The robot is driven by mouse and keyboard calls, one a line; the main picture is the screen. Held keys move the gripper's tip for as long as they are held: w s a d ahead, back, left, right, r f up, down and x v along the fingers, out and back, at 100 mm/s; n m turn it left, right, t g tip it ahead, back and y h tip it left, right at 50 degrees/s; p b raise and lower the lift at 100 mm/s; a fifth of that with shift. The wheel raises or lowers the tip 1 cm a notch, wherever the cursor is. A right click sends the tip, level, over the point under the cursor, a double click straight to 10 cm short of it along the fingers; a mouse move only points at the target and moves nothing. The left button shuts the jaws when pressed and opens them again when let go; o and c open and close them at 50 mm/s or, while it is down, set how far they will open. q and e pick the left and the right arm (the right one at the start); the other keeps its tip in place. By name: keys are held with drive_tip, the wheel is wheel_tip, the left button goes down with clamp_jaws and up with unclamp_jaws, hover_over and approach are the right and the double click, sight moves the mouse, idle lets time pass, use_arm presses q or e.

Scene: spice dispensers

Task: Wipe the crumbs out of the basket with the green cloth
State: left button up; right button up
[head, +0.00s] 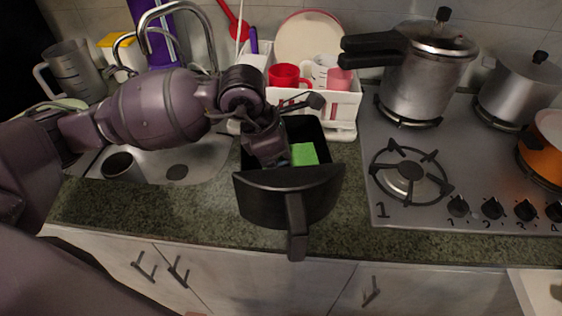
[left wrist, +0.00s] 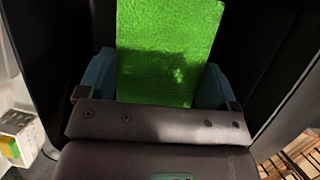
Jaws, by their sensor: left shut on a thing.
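The black basket (head: 325,196) stands on the green stone counter with its handle pointing to the front. The green cloth (head: 304,153) is inside the basket, and it fills the middle of the left wrist view (left wrist: 165,50). My left gripper (head: 274,158) reaches down into the basket from the left. Its two blue-grey fingers are on either side of the cloth in the left wrist view (left wrist: 155,85), and it is shut on the cloth. I cannot make out any crumbs; the basket's dark inside is mostly hidden by the gripper and cloth. My right gripper is not in view.
A white dish rack (head: 345,107) with cups stands right behind the basket. The sink (head: 205,160) is to the left, under my left arm. The gas stove (head: 440,205) with a pressure cooker (head: 420,80) is to the right. A narrow strip of counter (head: 350,235) is clear.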

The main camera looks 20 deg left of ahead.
use_arm(q)
drive_tip(key=shift+r+p, duration=1.35)
drive_tip(key=shift+r, duration=1.6)
drive_tip(key=shift+r+p, duration=0.65)
drive_tip(key=shift+r, duration=0.7)
drive_tip(key=shift+r+p, duration=0.45)
drive_tip(key=shift+r, duration=0.45)
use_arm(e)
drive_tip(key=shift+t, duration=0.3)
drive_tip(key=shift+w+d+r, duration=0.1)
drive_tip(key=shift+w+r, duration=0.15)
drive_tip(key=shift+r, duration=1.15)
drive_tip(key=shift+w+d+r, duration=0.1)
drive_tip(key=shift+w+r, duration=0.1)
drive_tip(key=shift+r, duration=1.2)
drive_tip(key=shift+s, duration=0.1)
